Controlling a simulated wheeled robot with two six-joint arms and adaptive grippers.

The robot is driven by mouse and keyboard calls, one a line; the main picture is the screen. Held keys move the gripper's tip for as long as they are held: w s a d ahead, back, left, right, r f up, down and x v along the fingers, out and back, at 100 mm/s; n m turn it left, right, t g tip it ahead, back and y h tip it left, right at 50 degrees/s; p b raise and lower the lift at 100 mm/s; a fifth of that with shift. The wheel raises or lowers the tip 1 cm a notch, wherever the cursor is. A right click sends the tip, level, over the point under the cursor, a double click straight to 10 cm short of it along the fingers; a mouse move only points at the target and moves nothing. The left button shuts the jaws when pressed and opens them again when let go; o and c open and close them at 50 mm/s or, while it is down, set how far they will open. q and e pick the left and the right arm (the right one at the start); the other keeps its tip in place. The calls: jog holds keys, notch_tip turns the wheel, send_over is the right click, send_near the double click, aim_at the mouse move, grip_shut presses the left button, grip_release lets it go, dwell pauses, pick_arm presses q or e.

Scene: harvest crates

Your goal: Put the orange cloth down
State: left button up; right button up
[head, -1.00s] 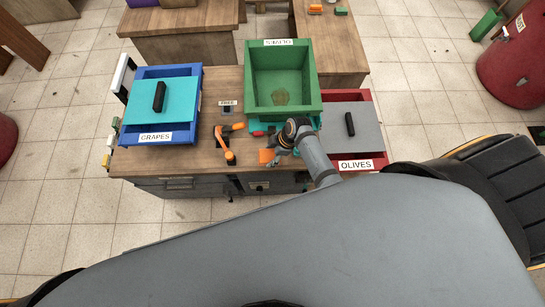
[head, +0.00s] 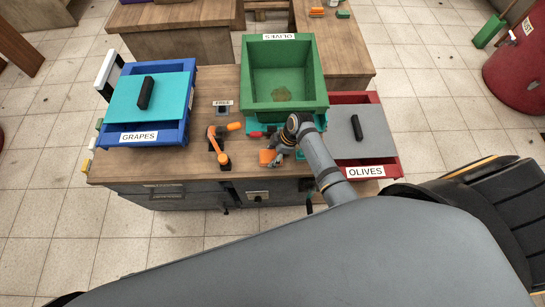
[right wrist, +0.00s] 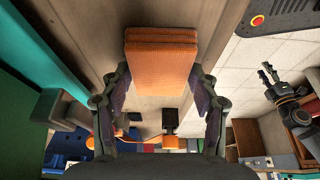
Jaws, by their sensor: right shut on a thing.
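The orange cloth (head: 267,157) is a small folded block near the front edge of the wooden bench top (head: 190,166). My right gripper (head: 276,154) is shut on it in the head view. In the right wrist view, the folded cloth (right wrist: 160,62) sits between the two fingers of the right gripper (right wrist: 161,88), over the wood. I cannot tell whether the cloth touches the bench. My left gripper (right wrist: 267,72) shows small at the right of the wrist view, its fingers apart and empty; it is outside the head view.
A green crate (head: 285,110) stands behind the cloth. A blue grapes crate (head: 155,139) is left and a red olives crate (head: 386,169) right, both with lids. An orange-handled tool (head: 218,143) stands left of the cloth. Bare wood lies between it and the grapes crate.

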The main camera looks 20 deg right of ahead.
jog(key=o, duration=1)
jog(key=shift+r, duration=0.2)
jog(key=p+v, duration=0.1)
jog(key=v, duration=1)
jog(key=shift+s+d+r, duration=0.15)
jog(key=shift+d+r, duration=0.05)
jog(key=shift+r, duration=0.15)
